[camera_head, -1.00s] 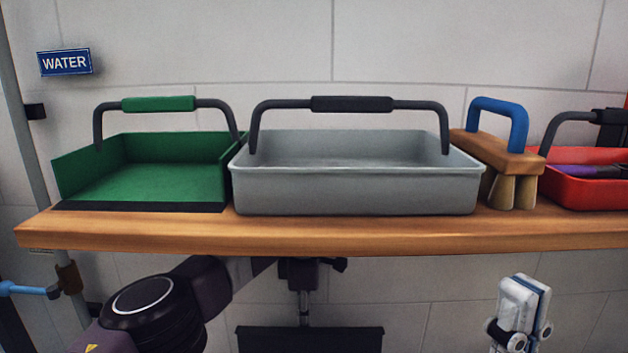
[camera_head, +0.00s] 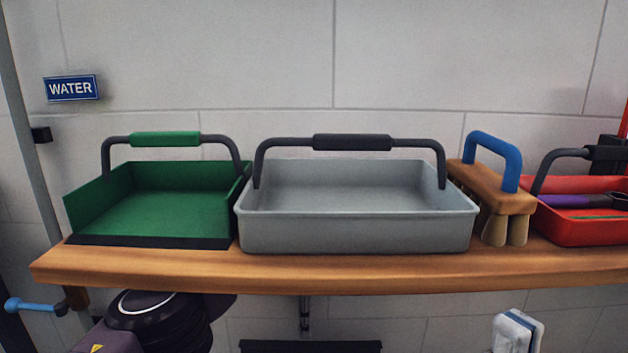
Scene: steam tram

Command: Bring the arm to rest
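A purple and black link of my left arm (camera_head: 155,315) shows at the bottom left, below the front edge of the wooden shelf (camera_head: 350,272). Neither of my grippers can be made out in the head view. What they hold, if anything, does not show. No part that I can be sure is my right arm is in view.
The shelf carries a green open tray (camera_head: 150,213), a grey tray (camera_head: 355,230), a wooden brush with a blue handle (camera_head: 490,195) and a red tray (camera_head: 590,230). A white and blue object (camera_head: 517,332) shows below. A WATER sign (camera_head: 71,88) hangs on the wall.

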